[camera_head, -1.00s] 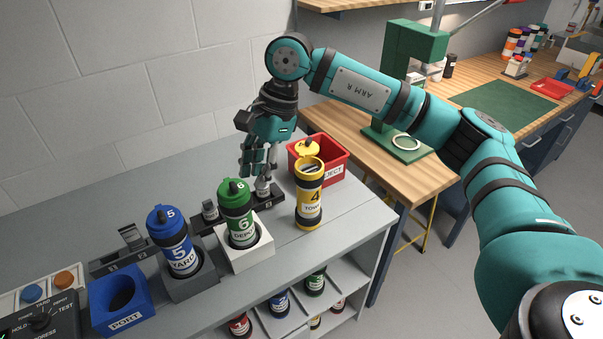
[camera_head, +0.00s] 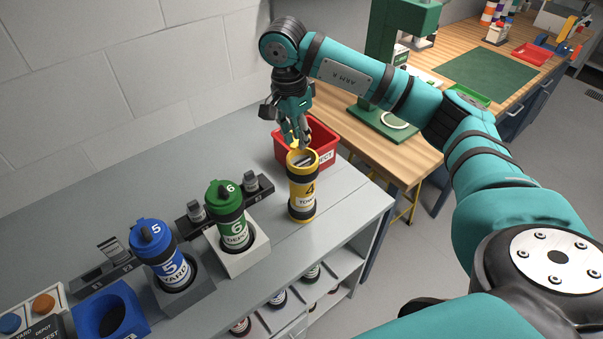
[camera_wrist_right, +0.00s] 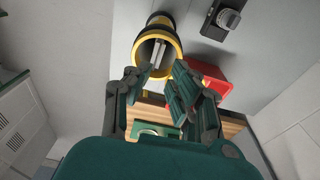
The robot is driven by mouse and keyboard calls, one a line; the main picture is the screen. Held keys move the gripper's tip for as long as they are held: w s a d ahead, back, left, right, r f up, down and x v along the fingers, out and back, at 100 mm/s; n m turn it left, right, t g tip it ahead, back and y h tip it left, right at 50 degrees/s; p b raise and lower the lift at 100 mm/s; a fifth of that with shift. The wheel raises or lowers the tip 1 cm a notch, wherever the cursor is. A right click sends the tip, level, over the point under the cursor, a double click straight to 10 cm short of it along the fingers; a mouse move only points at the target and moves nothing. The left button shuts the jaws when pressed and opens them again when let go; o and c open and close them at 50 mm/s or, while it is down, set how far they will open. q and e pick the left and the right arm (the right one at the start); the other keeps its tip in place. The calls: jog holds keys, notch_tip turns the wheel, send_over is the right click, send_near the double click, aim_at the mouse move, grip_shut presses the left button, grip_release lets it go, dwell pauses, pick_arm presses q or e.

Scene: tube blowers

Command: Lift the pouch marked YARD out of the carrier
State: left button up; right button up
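The yellow carrier numbered 4 (camera_head: 303,190) stands upright on the grey bench with its top open. Pale, flat contents, perhaps the pouch (camera_head: 303,160), show inside its mouth. They also show in the right wrist view as whitish strips (camera_wrist_right: 157,53); no YARD marking can be read. My right gripper (camera_head: 300,138) points down just behind and above the carrier's mouth, beside its yellow lid. In the right wrist view its fingers (camera_wrist_right: 158,84) are spread with nothing between them. My left gripper is not in view.
A red reject bin (camera_head: 324,137) sits right behind the carrier. A green carrier 6 (camera_head: 232,222) and a blue carrier 5 (camera_head: 158,252) stand in holders to the left. A blue PORT holder (camera_head: 118,302) is at the lower left. The bench's front edge lies close to the yellow carrier.

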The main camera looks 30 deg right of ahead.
aim_at(302, 161)
jog(key=shift+s+d+f, duration=0.15)
jog(key=shift+f, duration=0.5)
jog(key=shift+f+p, duration=0.2)
jog(key=shift+p, duration=0.2)
jog(key=f+p, duration=0.1)
jog(key=f, duration=0.2)
jog(key=f+p, duration=0.1)
jog(key=shift+d+f+p, duration=0.2)
jog(key=shift+d+p, duration=0.1)
jog(key=shift+p, duration=0.05)
jog(key=shift+s+f, duration=0.1)
jog(key=shift+f, duration=0.2)
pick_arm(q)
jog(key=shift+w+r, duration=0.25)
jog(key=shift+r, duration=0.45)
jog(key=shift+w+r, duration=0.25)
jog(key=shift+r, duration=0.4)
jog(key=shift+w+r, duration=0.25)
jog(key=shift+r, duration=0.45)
pick_arm(e)
grip_shut()
